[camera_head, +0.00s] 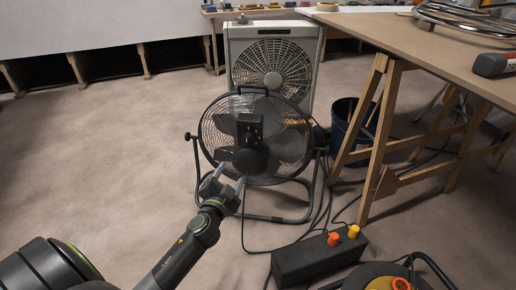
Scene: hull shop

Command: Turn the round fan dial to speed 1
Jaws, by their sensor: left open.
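A round black floor fan (292,145) stands on a tubular frame in the middle of the view, its back toward me. A dark control box (249,127) sits on the fan's back, above the rounded motor housing (250,162). The round dial appears to be on this box, but it is too small and dark to read its setting. My left gripper (231,174) is open and empty, just in front of the fan's lower left part and below the control box. I cannot tell whether it touches the fan. My right gripper is not in view.
A pale box fan (272,62) stands behind. A wooden trestle table (420,40) and a dark bucket (352,118) are at the right. A black box (305,262) with orange and yellow knobs lies at the front, with cables around it. Floor at left is clear.

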